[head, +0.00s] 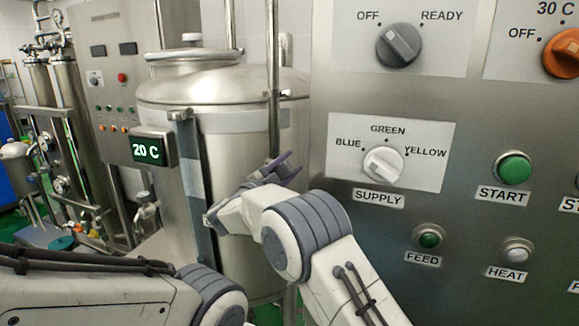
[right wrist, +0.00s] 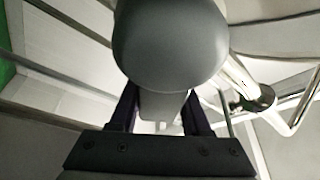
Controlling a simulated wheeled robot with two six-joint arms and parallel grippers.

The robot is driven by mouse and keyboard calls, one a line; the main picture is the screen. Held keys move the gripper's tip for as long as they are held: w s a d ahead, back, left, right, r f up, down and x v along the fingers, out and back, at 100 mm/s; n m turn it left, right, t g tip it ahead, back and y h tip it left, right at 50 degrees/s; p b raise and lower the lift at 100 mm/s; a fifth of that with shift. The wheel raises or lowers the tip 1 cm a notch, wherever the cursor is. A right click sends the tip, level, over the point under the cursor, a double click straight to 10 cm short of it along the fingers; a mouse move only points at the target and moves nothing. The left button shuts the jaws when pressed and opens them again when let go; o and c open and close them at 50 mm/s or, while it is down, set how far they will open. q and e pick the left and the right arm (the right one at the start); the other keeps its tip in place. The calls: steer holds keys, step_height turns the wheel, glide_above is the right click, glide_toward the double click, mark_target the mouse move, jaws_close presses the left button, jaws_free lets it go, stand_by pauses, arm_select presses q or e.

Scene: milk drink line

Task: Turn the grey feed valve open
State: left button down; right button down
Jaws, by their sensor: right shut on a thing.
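In the right wrist view a grey rounded part (right wrist: 170,45), which looks like the feed valve's handle, fills the upper middle. Its narrower, paler stem runs down between the two dark fingers of my right gripper (right wrist: 160,108). The gripper is shut on it. In the head view my right gripper (head: 278,170) is in front of the steel tank, beside the thin vertical pipe. The valve cannot be made out there, and how far it is turned cannot be told. My left arm shows at lower left; its gripper is out of view.
The control panel stands close at right, with a grey OFF/READY knob (head: 398,45), a white supply knob (head: 383,164) and a green start button (head: 514,168). Pipes (right wrist: 255,97) run near the gripper.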

mark_target(280, 173)
steer(key=shift+c, duration=1.8)
jaws_free()
steer(key=shift+d, duration=0.15)
steer(key=shift+s+a+f+b, duration=0.2)
steer(key=shift+s+a+b, duration=0.15)
steer(key=shift+a, duration=0.1)
steer(key=b+v, duration=0.3)
steer(key=v, duration=0.5)
steer(key=shift+s+a, duration=0.2)
steer(key=shift+s, duration=0.05)
steer(key=shift+s+a, duration=0.25)
steer(key=shift+s, duration=0.05)
